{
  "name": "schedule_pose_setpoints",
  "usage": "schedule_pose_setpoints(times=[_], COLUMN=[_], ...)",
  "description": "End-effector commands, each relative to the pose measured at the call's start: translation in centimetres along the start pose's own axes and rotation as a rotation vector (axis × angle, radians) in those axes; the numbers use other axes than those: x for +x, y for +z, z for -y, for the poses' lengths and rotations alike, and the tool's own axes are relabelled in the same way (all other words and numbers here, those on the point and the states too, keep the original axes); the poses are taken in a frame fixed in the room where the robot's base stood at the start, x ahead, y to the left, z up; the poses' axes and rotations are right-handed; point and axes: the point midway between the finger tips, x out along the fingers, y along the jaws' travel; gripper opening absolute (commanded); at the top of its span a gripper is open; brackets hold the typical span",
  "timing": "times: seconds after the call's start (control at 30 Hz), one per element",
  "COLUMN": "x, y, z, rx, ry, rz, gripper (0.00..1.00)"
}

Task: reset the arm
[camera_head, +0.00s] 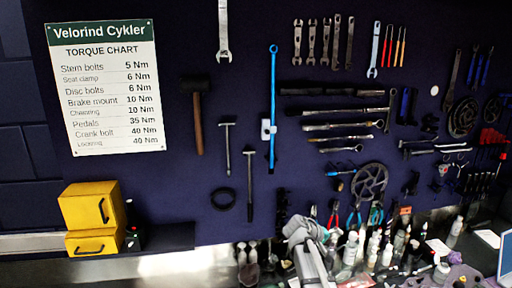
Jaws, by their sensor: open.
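A grey and white jointed shape, which looks like part of my arm, rises from the bottom edge at the middle right of the head view. It stands in front of the cluttered bench. I cannot make out my gripper or its fingertips in this view. No object can be seen held.
A dark tool wall carries a torque chart (104,88), a mallet (197,115), a blue long tool (272,110), wrenches and a chainring (369,182). Yellow boxes (92,207) stand at the left. Several bottles (350,250) crowd the bench right of centre. A screen (505,258) shows at the right edge.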

Motion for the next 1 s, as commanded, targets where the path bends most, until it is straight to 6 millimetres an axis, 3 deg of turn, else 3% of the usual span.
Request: schedule_pose_setpoints(times=[0.03,0.27,0.6,0.8,1.0], x=[0.2,-0.5,-4.3,-6.5,-7.2], y=[2.1,8.3,16.1,18.5,19.0], z=[1.5,7.5,15.3,17.6,18.1], rx=[0.018,0.094,0.170,0.188,0.192], ry=[-0.056,-0.339,-0.753,-0.912,-0.960], rz=[0.020,0.109,0.225,0.260,0.271], gripper=[1.00,1.00,1.00,1.00,1.00])
